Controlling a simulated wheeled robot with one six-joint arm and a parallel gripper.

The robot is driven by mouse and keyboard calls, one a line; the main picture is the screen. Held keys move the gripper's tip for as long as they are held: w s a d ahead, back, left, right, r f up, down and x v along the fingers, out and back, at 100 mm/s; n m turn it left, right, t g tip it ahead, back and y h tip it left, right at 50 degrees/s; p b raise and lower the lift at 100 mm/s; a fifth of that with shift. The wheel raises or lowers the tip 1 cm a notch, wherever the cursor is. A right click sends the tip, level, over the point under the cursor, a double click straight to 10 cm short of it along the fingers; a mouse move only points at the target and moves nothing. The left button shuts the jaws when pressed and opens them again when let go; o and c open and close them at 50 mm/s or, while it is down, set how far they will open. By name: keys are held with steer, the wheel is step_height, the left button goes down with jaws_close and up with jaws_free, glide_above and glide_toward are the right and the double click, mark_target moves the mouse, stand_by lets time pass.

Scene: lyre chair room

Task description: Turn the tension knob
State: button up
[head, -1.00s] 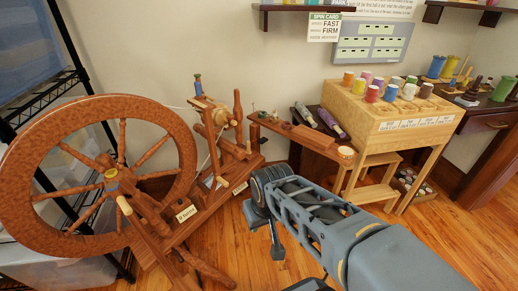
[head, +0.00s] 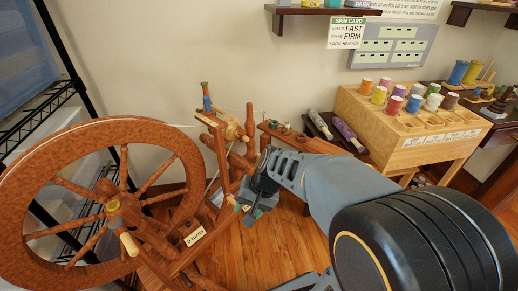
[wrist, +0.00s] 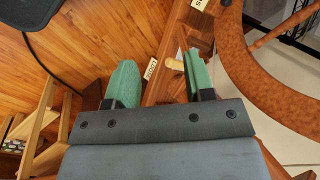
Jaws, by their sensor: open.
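The spinning wheel's big brown rim (head: 180,185) is at the left in the head view. A small white label (head: 195,236), which seems to read "Tension", is on its sloping bench. My gripper (head: 243,205) is low beside the right side of the bench. In the wrist view its two green fingers (wrist: 160,60) are apart with nothing held. A pale wooden peg (wrist: 174,64), possibly the tension knob, shows beyond and between the fingertips, next to a white label (wrist: 150,69).
A thread rack (head: 400,125) with several spools stands at the right. A narrow shelf with small items (head: 300,142) is behind my arm. A black wire rack (head: 68,60) stands at the left. Bare wood floor (head: 285,240) lies below my gripper.

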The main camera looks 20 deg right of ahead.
steer(key=w+d+r+m+t+y+p, duration=0.1)
steer(key=w+d+m+t+y+p, duration=0.2)
steer(key=w+m, duration=0.65)
steer(key=m+t+h+p, duration=0.4)
steer(key=m+t+p, duration=0.4)
steer(key=m, duration=1)
glide_toward(259, 154)
steer(key=shift+t, duration=0.4)
steer(key=b+x, duration=0.1)
steer(key=x, duration=0.2)
steer(key=b+x, duration=0.1)
steer(key=x, duration=0.3)
steer(key=shift+s+a+f+b, duration=0.1)
steer(key=shift+s+f+b, duration=0.05)
steer(key=shift+f+b, duration=0.25)
steer(key=shift+w+a+f, duration=0.15)
steer(key=shift+w+f, duration=0.05)
steer(key=shift+w, duration=0.5)
steer(key=shift+c, duration=0.2)
